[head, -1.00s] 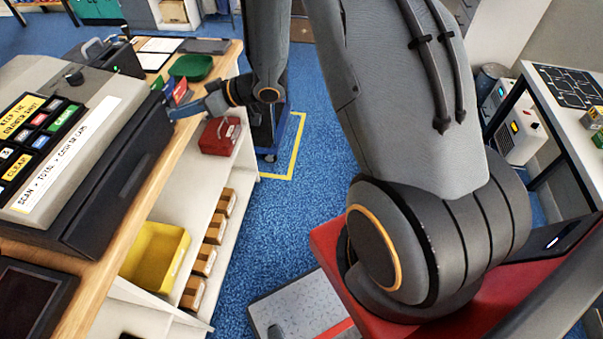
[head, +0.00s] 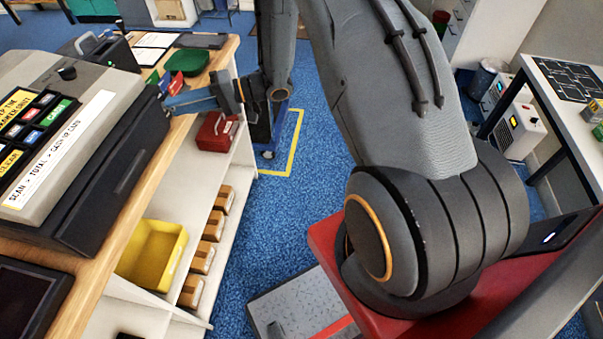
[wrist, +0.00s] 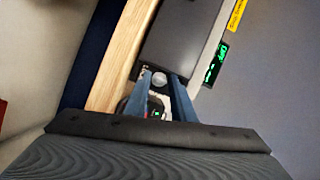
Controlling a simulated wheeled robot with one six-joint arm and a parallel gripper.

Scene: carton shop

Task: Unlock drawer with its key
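The cash drawer is the dark box (head: 120,172) under the till on the wooden counter, and its front looks closed. My gripper (head: 166,104) reaches in from the right, with its blue fingers at the far end of the drawer. In the wrist view my gripper (wrist: 161,80) points at the counter beside the dark drawer body (wrist: 180,42). The fingers stand apart, with a small round silvery piece (wrist: 159,79) between their tips. I cannot tell whether this is the key or the lock, or whether the fingers touch it. No key shows clearly.
The till (head: 50,110) stands on the wooden counter (head: 150,155). A green tray (head: 187,62) lies beyond my gripper. A red box (head: 216,132) and a yellow bin (head: 152,253) sit on the shelves below. Blue floor (head: 290,215) is open to the right.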

